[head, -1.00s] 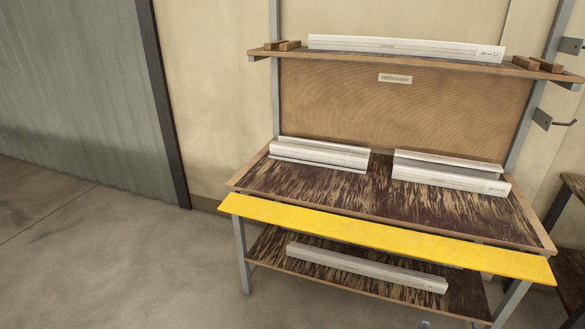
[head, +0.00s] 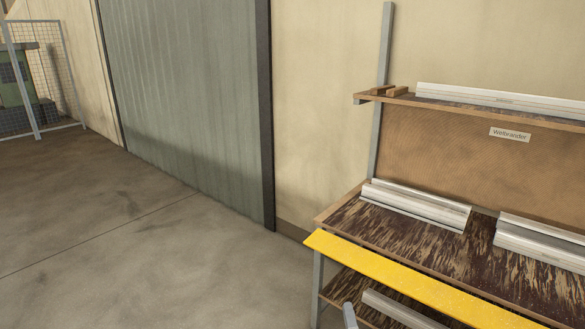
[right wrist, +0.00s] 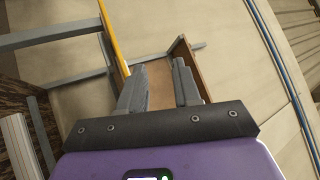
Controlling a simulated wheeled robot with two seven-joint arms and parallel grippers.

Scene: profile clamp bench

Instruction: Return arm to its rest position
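My right gripper (right wrist: 160,80) shows in the right wrist view with its two dark grey fingers apart and nothing held between them. In the head view only a small grey piece, likely the tip of my right gripper (head: 349,316), shows at the bottom edge, in front of the bench's lower shelf. My left gripper is in neither view. The bench (head: 350,222) stands at the right of the head view, its right side cut off. Pale profiles lie on its top, a left one (head: 415,206) and a right one (head: 540,240).
A yellow board (head: 400,272) runs along the bench's front edge. Another profile (head: 400,308) lies on the lower shelf, and one (head: 500,97) on the upper shelf. A mesh fence (head: 35,75) stands far left. The floor (head: 140,240) left of the bench is clear.

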